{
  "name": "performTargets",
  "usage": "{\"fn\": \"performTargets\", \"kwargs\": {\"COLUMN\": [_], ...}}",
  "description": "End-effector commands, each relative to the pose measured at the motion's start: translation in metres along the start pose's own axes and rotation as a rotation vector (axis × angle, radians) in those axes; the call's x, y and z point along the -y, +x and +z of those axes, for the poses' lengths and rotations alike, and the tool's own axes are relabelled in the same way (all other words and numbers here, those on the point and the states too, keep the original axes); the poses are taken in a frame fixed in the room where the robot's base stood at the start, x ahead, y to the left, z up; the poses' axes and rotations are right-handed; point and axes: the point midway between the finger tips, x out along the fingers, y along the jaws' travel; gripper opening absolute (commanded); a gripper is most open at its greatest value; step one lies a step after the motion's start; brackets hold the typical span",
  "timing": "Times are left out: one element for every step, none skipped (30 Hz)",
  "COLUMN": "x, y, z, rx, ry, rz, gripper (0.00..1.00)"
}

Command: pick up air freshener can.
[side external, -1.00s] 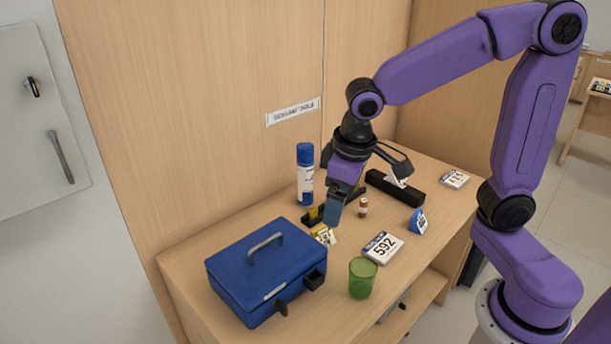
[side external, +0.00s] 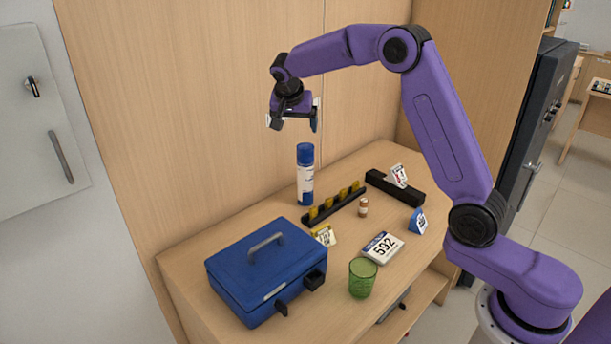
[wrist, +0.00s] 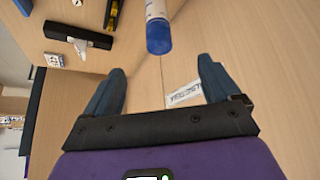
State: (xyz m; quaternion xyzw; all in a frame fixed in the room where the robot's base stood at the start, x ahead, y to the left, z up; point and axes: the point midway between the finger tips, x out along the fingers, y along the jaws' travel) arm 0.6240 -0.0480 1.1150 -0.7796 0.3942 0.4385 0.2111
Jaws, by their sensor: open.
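The air freshener can (side external: 305,178) is a white cylinder with a blue cap, standing upright on the counter near the back wooden panel. In the wrist view its blue cap and part of its white body (wrist: 157,28) show at the top, ahead of the fingers. My gripper (side external: 293,126) is above the can and a little to the left in the side view. Its two fingers are spread apart with nothing between them, as the wrist view also shows (wrist: 163,84). The can and the fingers are apart.
A black rack with yellow pieces (side external: 336,205) lies right beside the can.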

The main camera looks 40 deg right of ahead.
Motion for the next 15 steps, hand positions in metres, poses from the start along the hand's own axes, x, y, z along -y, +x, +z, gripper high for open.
{"fn": "performTargets", "kwargs": {"x": [-0.001,-0.001,-0.002,-0.003,-0.003,-0.003,-0.003,-0.004,-0.004,-0.004,-0.004,-0.004,-0.004,-0.005,-0.005], "y": [0.004,0.005,0.007,0.009,0.011,0.014,0.018,0.022,0.029,0.034,0.040,0.048,0.053,0.059,0.067], "z": [-0.005,-0.007,-0.010,-0.011,-0.011,-0.012,-0.012,-0.012,-0.012,-0.012,-0.012,-0.012,-0.012,-0.012,-0.013], "rx": [-0.007,-0.010,-0.014,-0.015,-0.016,-0.017,-0.017,-0.016,-0.015,-0.015,-0.014,-0.014,-0.015,-0.014,-0.015], "ry": [0.025,0.035,0.047,0.052,0.056,0.058,0.058,0.058,0.058,0.057,0.057,0.056,0.057,0.057,0.057], "rz": [0.008,0.010,0.014,0.016,0.017,0.017,0.018,0.019,0.020,0.019,0.019,0.020,0.019,0.020,0.019], "gripper": [0.90,0.90,0.90,0.90,0.90,0.90,0.90,0.90,0.90,0.90,0.90,0.90,0.90,0.90,0.90]}}
